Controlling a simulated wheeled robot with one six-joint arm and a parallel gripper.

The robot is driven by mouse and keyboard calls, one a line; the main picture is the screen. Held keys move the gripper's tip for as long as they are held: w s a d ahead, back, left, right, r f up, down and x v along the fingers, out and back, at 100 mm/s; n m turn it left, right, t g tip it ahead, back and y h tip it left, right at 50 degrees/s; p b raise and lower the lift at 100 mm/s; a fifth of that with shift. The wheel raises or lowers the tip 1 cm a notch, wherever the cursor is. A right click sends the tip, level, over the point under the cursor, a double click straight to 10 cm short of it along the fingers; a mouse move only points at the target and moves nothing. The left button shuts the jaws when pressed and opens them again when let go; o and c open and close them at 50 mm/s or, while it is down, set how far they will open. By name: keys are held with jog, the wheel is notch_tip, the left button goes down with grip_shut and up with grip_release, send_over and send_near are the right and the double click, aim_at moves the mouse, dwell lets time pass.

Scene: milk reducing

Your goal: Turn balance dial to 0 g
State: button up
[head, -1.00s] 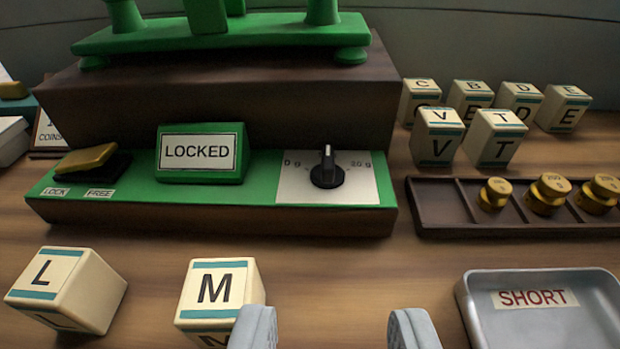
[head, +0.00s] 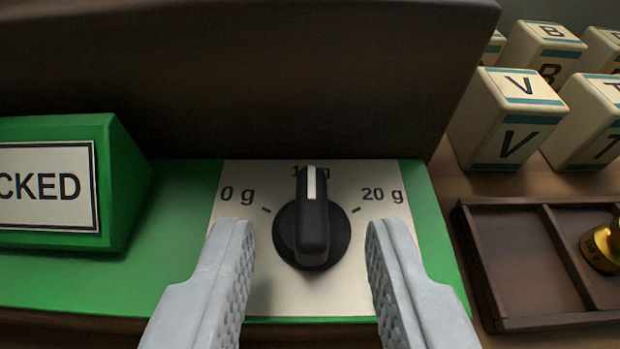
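The balance dial (head: 312,225) is a black round knob with a raised grip and a white pointer line. It sits on a white scale plate (head: 250,295) on the green base. The pointer stands upright, at a middle mark whose label it partly covers. "0 g" is printed to its left and "20 g" to its right, each with a short tick. My gripper (head: 308,250) is open, with one grey finger on each side of the dial, apart from the knob in the picture. Nothing is between the fingers except the view of the dial.
A green block with a sign ending in "CKED" (head: 45,187) stands left of the dial. A dark wooden block (head: 280,80) rises behind it. Lettered cubes (head: 510,115) and a dark compartment tray (head: 510,262) with a brass weight (head: 603,246) lie to the right.

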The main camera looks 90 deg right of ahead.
jog(key=shift+d+f, duration=0.25)
jog(key=shift+d, duration=0.4)
jog(key=shift+c, duration=0.4)
grip_shut()
jog(key=shift+s+t, duration=0.1)
jog(key=shift+t, duration=0.2)
jog(key=shift+s+r+n+t+y, duration=0.1)
jog(key=shift+s+n+t+y, duration=0.05)
jog(key=shift+n+t, duration=0.45)
jog(key=shift+s+n+t+y, duration=0.1)
jog(key=shift+n+t+y, duration=0.05)
jog(key=shift+n+t, duration=0.4)
jog(key=shift+s+d+n+t+y, duration=0.15)
jog(key=shift+n+t+y, duration=0.25)
jog(key=shift+n+t, duration=0.55)
jog(key=shift+s+d+n+t+y, duration=0.15)
jog(key=shift+n+t+y, duration=0.25)
jog(key=shift+n+t, duration=0.45)
jog(key=shift+a, duration=0.1)
